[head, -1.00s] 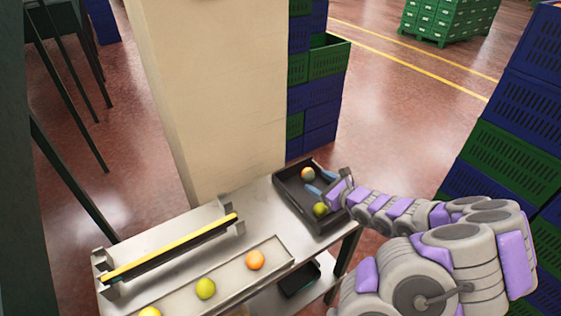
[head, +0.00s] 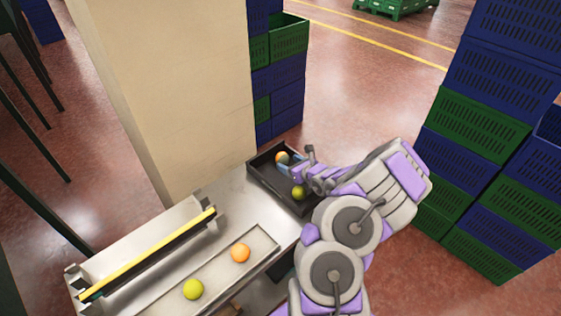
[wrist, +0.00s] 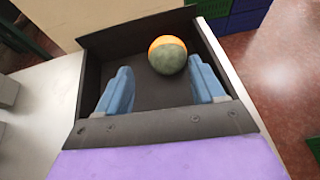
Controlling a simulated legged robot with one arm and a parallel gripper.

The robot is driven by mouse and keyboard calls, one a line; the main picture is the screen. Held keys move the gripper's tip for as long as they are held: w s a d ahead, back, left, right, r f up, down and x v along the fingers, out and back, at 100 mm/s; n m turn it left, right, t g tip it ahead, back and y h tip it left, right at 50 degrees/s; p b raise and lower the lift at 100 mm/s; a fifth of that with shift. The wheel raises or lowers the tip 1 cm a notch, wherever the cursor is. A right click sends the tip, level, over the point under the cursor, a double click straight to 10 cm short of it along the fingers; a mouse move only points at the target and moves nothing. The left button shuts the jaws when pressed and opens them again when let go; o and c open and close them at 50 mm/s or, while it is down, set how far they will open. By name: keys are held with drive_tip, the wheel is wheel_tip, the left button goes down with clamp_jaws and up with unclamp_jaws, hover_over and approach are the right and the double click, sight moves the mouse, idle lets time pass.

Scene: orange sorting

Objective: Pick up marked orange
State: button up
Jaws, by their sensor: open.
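The marked orange (head: 281,158) lies near the far end of a black tray (head: 254,172). In the wrist view the marked orange (wrist: 168,58) is orange at upper left, with a large grey-green patch. My gripper (head: 290,164) is over the tray. In the wrist view my gripper (wrist: 160,78) shows two blue fingers spread apart with nothing held. The fruit is just beyond the fingertips, closer to the right finger. Whether that finger touches it, I cannot tell.
A yellow-green fruit (head: 299,192) lies at the tray's near end. A metal channel on the table holds an orange (head: 240,252) and a yellow-green fruit (head: 193,289). A beige pillar (head: 170,90) stands behind. Stacked crates (head: 490,130) stand at right.

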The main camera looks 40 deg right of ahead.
sight(286, 159)
drive_tip(key=shift+w+d+f, duration=0.35)
drive_tip(key=shift+w+d, duration=0.1)
drive_tip(key=shift+w, duration=0.1)
drive_tip(key=shift+w+d+f, duration=0.3)
drive_tip(key=shift+w+d, duration=0.1)
drive_tip(key=shift+w, duration=0.1)
drive_tip(key=w, duration=0.2)
drive_tip(key=w+a+f+b, duration=0.1)
drive_tip(key=shift+w, duration=0.15)
drive_tip(key=shift+w+d+f, duration=0.15)
drive_tip(key=shift+w+f, duration=0.1)
drive_tip(key=shift+w, duration=0.25)
drive_tip(key=shift+d, duration=0.4)
drive_tip(key=shift+a, duration=0.3)
drive_tip(key=c, duration=0.6)
drive_tip(key=shift+c, duration=0.9)
